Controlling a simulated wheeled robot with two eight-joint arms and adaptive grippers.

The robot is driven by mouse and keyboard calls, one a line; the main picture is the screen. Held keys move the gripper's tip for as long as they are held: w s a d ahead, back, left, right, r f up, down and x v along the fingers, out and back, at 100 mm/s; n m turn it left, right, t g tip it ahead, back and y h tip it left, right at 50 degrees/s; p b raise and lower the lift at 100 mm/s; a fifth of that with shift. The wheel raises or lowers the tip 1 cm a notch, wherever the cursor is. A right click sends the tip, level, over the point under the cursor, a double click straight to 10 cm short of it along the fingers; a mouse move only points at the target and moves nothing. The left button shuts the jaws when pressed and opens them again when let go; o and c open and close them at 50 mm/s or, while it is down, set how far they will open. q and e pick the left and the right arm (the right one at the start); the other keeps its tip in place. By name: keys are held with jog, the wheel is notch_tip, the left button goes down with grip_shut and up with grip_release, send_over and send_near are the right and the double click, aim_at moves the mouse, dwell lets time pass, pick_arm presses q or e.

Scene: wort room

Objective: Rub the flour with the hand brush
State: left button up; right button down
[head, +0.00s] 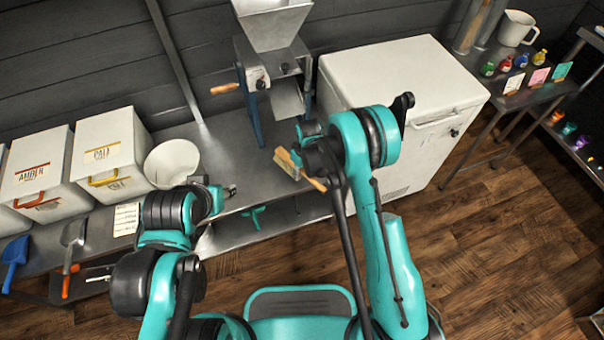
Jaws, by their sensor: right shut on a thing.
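The hand brush (284,160) has a pale wooden body and a wooden handle. It is on or just above the steel bench, in front of the grain mill. My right gripper (300,169) is shut on the brush, and my arm hides much of the grip. I cannot make out any flour on the bench; the arm and brush may cover it. My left gripper (231,191) is near the bench's front edge, right of the white bucket, with nothing visible in it. Its fingers are too small to tell open from shut.
The grain mill (275,75) stands behind the brush. A white chest freezer (400,75) stands right of it. A white bucket (172,163), labelled bins (108,150) and scoops (72,235) are at left. The steel bench (225,150) is clear between bucket and mill.

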jog(key=shift+r+p, duration=0.7)
jog(key=shift+r, duration=1.1)
